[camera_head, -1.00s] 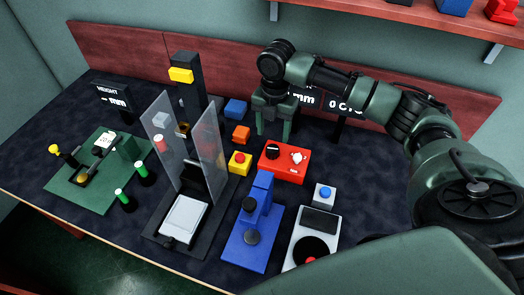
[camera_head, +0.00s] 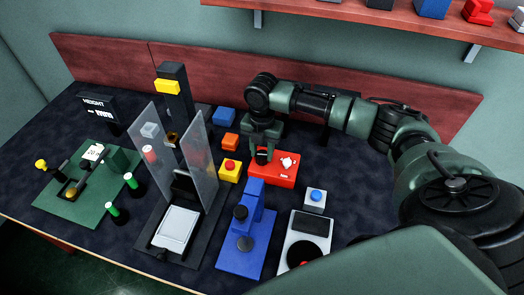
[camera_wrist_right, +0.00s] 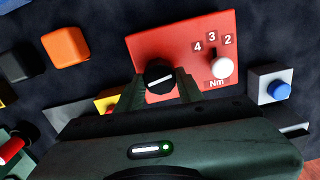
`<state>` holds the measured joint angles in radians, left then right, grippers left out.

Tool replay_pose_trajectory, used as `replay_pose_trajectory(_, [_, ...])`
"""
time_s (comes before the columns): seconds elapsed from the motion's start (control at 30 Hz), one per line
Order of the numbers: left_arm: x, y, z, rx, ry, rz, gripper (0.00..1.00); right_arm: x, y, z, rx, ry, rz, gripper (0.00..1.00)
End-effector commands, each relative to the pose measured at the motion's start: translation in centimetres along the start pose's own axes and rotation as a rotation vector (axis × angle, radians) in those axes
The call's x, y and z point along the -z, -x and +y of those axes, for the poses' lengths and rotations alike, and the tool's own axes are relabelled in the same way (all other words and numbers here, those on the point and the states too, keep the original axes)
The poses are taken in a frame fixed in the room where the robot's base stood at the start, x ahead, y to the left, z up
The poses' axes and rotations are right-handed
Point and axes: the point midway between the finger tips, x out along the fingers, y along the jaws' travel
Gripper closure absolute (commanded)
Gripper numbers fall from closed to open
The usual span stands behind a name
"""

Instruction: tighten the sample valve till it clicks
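A red box (camera_head: 287,180) stands on the dark table in the middle of the head view. In the right wrist view the red box (camera_wrist_right: 195,45) bears a black knob (camera_wrist_right: 160,77), a white lever and the marks 4, 3, 2 and Nm. My right gripper (camera_head: 264,154) is over the left part of the box. In the wrist view its fingers (camera_wrist_right: 158,84) stand apart on either side of the black knob; contact is not clear. I cannot tell which part is the sample valve. My left gripper is out of view.
A blue stand (camera_head: 240,259) and a white-and-black device (camera_head: 321,227) are in front of the box. A yellow box with a red button (camera_head: 230,168) and an orange block (camera_head: 230,141) are to its left. A clear-panelled stand (camera_head: 145,252) is farther left.

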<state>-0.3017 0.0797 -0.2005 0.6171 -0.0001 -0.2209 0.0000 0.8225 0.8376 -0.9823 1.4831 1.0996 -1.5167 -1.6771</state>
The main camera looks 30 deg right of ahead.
Motion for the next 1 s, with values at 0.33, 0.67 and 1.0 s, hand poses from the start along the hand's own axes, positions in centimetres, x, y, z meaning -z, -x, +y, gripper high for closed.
replay_pose_trajectory(0.33, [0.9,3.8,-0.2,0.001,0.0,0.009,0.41,0.2,0.7,0.0,0.003,-0.174,0.006,1.0])
replay_pose_trajectory(0.67, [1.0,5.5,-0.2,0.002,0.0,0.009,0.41,0.0,0.1,0.0,0.002,-0.353,0.002,1.0])
replay_pose_trajectory(1.0, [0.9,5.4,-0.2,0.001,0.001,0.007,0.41,0.0,0.0,0.0,0.001,-0.351,0.001,0.41])
